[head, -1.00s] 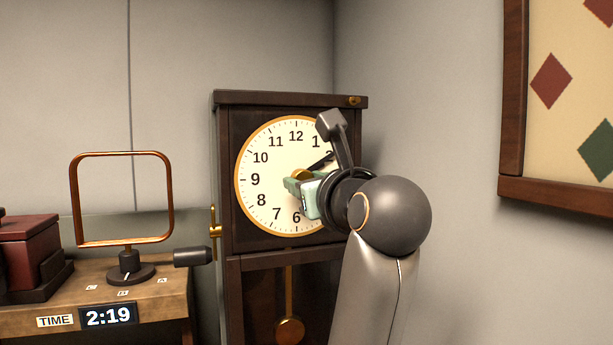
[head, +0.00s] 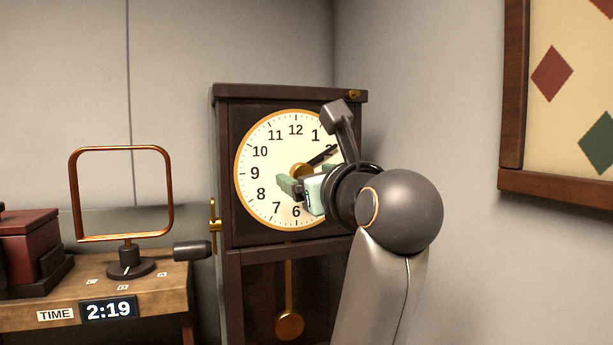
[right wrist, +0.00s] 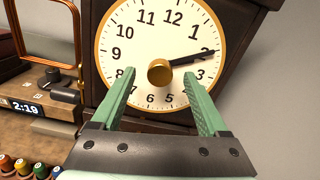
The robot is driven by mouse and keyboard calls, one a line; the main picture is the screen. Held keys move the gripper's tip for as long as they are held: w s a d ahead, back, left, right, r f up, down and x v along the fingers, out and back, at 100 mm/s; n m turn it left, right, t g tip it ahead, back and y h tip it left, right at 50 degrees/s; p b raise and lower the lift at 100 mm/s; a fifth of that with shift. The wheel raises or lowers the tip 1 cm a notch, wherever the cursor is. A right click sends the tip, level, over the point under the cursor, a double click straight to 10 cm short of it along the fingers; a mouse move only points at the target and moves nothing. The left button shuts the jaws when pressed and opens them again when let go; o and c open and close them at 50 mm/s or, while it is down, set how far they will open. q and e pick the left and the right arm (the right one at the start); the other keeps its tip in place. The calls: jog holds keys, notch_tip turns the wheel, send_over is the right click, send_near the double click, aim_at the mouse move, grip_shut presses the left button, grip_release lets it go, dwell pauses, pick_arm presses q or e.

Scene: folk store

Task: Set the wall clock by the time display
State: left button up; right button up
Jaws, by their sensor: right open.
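The wall clock (head: 262,162) has a round cream face with a gold rim in a dark wooden case. It also shows in the right wrist view (right wrist: 140,40). One black hand (right wrist: 195,58) points at about the 2; I cannot make out a second hand. A gold knob (right wrist: 159,72) sits at the face's centre. My right gripper (head: 306,178) is open in front of the face. Its green fingers (right wrist: 159,74) appear either side of the knob, with gaps; I cannot tell the depth. The time display (head: 108,311) reads 2:19. My left gripper is out of view.
A wooden bench (head: 160,292) at the left carries a copper frame (head: 172,192) on a dark dial base and a red box (head: 28,238). A framed diamond-pattern picture (head: 511,110) hangs on the right wall. A pendulum (head: 289,325) hangs below the clock face.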

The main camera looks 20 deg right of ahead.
jog(key=s, duration=0.6)
jog(key=shift+s+d, duration=0.15)
jog(key=shift+s, duration=0.2)
jog(key=shift+c, duration=0.4)
